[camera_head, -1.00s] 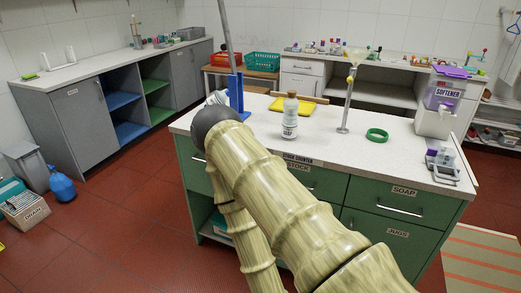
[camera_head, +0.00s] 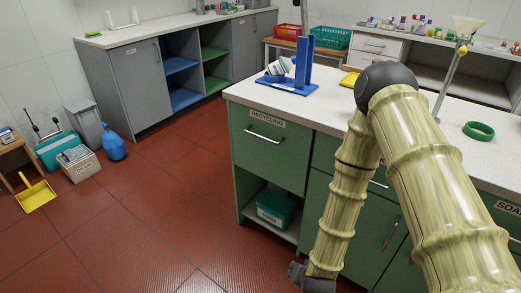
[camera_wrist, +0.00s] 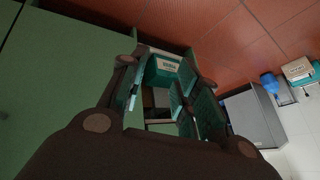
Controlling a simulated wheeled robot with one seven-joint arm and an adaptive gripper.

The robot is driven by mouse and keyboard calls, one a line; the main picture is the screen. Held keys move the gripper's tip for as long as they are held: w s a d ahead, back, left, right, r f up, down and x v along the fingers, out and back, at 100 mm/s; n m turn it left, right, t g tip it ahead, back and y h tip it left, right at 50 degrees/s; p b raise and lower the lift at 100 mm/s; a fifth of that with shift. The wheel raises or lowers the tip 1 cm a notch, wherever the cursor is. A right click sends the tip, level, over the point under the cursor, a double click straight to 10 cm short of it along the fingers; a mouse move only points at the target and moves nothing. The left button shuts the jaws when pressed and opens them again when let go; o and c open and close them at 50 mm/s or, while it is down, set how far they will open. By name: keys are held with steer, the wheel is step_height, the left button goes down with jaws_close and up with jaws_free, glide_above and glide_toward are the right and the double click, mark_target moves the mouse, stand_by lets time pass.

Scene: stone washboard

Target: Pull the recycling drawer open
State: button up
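The recycling drawer (camera_head: 268,160) is the upper left front of the green counter in the head view, under a "RECYCLING" label (camera_head: 267,119). It looks closed, flush with the counter. Its silver bar handle (camera_head: 264,136) is in plain sight with nothing on it. My gripper (camera_wrist: 158,92) is open and empty in the wrist view, beside a green counter panel (camera_wrist: 65,75); I cannot tell which panel. In the head view my arm hangs down right of the drawer, its dark end low near the bottom edge; the fingers are not clear there.
A teal box (camera_head: 276,210) sits on the open shelf below the drawer. A blue stand (camera_head: 293,80) and a green ring (camera_head: 478,131) are on the white countertop (camera_head: 340,107). Red floor is clear left of the counter; a blue jug (camera_head: 113,142) stands farther left.

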steer(key=w+a+r+m+t+b, duration=0.1)
steer(key=w+a+m+t+b, duration=0.15)
steer(key=w, duration=0.45)
steer(key=w+a+r+m+t+b, duration=0.1)
steer(key=w+a+t+b, duration=0.15)
steer(key=w, duration=0.35)
steer(key=m+t+h+b, duration=0.7)
steer(key=m+b, duration=0.5)
steer(key=b, duration=0.4)
glide_toward(260, 137)
steer(key=y, duration=0.1)
steer(key=shift+y, duration=0.3)
steer(key=b+x, duration=0.1)
steer(key=x, duration=0.2)
steer(key=b+x, duration=0.1)
steer(key=x, duration=0.3)
steer(key=b+x, duration=0.1)
steer(key=x, duration=0.2)
steer(key=shift+w+d, duration=0.15)
steer(key=shift+d, duration=0.25)
jaws_close()
